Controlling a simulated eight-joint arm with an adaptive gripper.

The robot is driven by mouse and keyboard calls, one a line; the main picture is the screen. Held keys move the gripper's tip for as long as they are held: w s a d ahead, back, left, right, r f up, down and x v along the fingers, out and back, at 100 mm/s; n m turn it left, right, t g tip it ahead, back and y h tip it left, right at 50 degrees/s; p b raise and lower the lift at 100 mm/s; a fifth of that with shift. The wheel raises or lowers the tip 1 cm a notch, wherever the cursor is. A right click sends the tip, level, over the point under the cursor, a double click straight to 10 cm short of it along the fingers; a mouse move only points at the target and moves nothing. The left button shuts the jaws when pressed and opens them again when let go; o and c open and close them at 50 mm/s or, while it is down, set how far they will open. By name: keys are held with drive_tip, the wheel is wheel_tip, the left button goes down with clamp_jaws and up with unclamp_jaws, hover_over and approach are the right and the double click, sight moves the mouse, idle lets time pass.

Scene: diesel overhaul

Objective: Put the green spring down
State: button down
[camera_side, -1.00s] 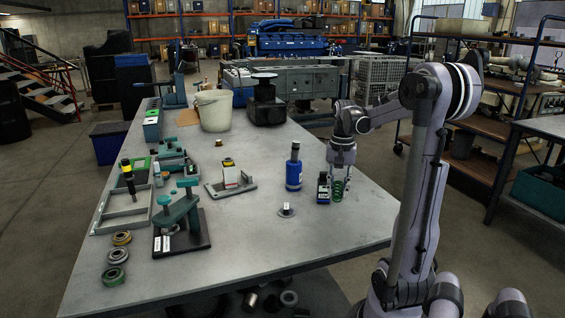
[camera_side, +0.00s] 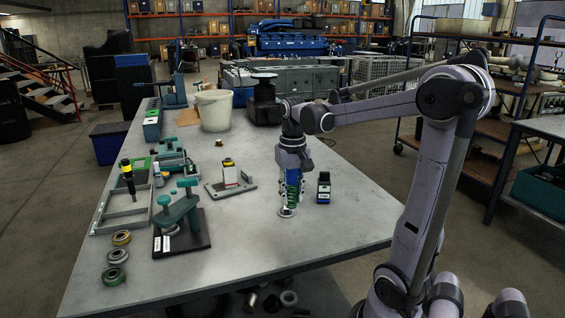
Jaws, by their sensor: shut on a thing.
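The green spring (camera_side: 291,194) is upright in my gripper (camera_side: 293,176), which points down and is shut on it. The spring shows above a small round grey metal piece (camera_side: 287,212) lying on the table. I cannot tell whether the spring touches it. A blue bottle (camera_side: 297,172) stands behind and is mostly hidden by my gripper and the spring.
A green press on a black base (camera_side: 182,225) and several rings (camera_side: 118,256) are further left. The table (camera_side: 345,232) is clear at front right.

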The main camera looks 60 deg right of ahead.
drive_tip(key=w+a+f, duration=0.3)
drive_tip(key=w, duration=0.2)
drive_tip(key=w+a+f, duration=0.2)
drive_tip(key=shift+w+a+f, duration=0.2)
drive_tip(key=shift+a+f, duration=0.1)
drive_tip(key=shift+f, duration=2.1)
drive_tip(key=shift+f, duration=0.1)
drive_tip(key=c, duration=1.1)
unclamp_jaws()
wheel_tip(320, 180, up, 12)
drive_tip(key=s+a+f+n+t, duration=0.1)
drive_tip(key=s+a+n+t, duration=0.1)
drive_tip(key=a, duration=0.3)
drive_tip(key=s+a+f+n+t, duration=0.1)
drive_tip(key=s+a+n+t, duration=0.1)
drive_tip(key=a+n, duration=0.2)
drive_tip(key=s+a+f+n+t, duration=0.1)
drive_tip(key=s+a+n+t, duration=0.2)
drive_tip(key=a, duration=0.3)
drive_tip(key=shift+f, duration=0.2)
